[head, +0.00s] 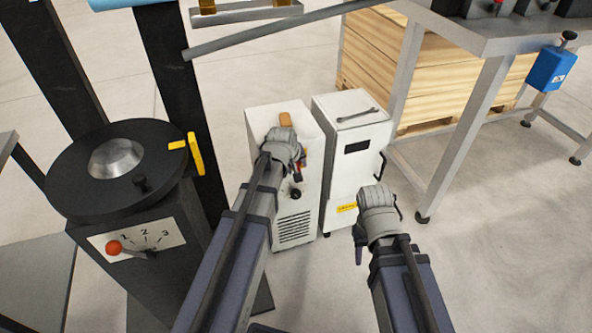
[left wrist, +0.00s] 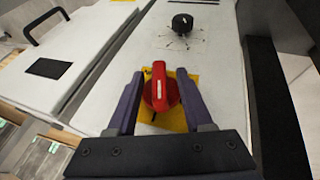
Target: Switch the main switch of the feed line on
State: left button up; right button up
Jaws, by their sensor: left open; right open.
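The main switch is a red rotary knob (left wrist: 160,88) on a yellow plate (left wrist: 182,112), set in a white cabinet's panel. In the left wrist view its grip bar runs roughly up and down the picture. My left gripper (left wrist: 160,98) is open, with one finger on each side of the red knob; whether they touch it is unclear. In the head view my left gripper (head: 299,163) is over the white cabinet (head: 292,215) and mostly hides the switch. My right gripper (head: 378,212) is open beside the second cabinet, its fingers mostly hidden.
A black knob (left wrist: 182,25) is on the same panel. A second white cabinet (head: 352,135) with a handle stands close at the right. A black machine (head: 125,170) with a numbered dial is at the left. A metal table (head: 480,75) and wooden crate (head: 365,60) stand behind.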

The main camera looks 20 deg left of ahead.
pick_arm(q)
grip_shut()
dwell(0.3)
jog(key=shift+r, duration=0.1)
